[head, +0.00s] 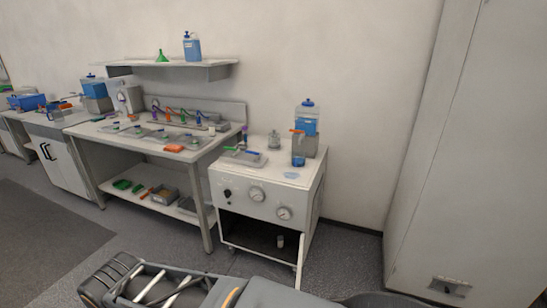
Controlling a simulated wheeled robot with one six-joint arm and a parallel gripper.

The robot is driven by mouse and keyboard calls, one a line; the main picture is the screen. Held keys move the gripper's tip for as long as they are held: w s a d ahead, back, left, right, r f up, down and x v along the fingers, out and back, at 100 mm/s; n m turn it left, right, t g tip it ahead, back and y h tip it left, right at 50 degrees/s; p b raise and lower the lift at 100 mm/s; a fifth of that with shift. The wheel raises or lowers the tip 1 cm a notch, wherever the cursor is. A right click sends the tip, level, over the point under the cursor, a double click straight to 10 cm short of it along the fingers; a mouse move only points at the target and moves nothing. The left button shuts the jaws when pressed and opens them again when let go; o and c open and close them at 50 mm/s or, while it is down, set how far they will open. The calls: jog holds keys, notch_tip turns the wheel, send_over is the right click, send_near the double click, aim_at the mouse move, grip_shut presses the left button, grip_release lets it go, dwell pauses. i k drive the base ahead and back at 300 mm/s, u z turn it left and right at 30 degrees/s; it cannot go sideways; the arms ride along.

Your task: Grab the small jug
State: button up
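Several blue-tinted containers could be the small jug, and I cannot tell which one is meant. One blue jug (192,48) with a dark blue cap stands upright on the wall shelf. A larger blue bottle (305,118) stands on the right end of the white cabinet, above a small clear container (299,155). Another blue container (95,87) stands at the back left. My gripper is not recognisable in view; only grey, black and orange parts of my own body show along the bottom edge, well apart from these containers.
The white cabinet (258,187) has gauges and an open lower compartment with a small pale item (280,241). The bench (105,130) to its left holds trays and an orange block (174,148). A green funnel (161,56) stands on the shelf. A tall grey cabinet (465,150) closes the right side.

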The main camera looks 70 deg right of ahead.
aim_at(298, 160)
jog(key=i, duration=1.35)
jog(key=z, duration=2.65)
jog(key=i, duration=1.7)
jog(key=z, duration=0.05)
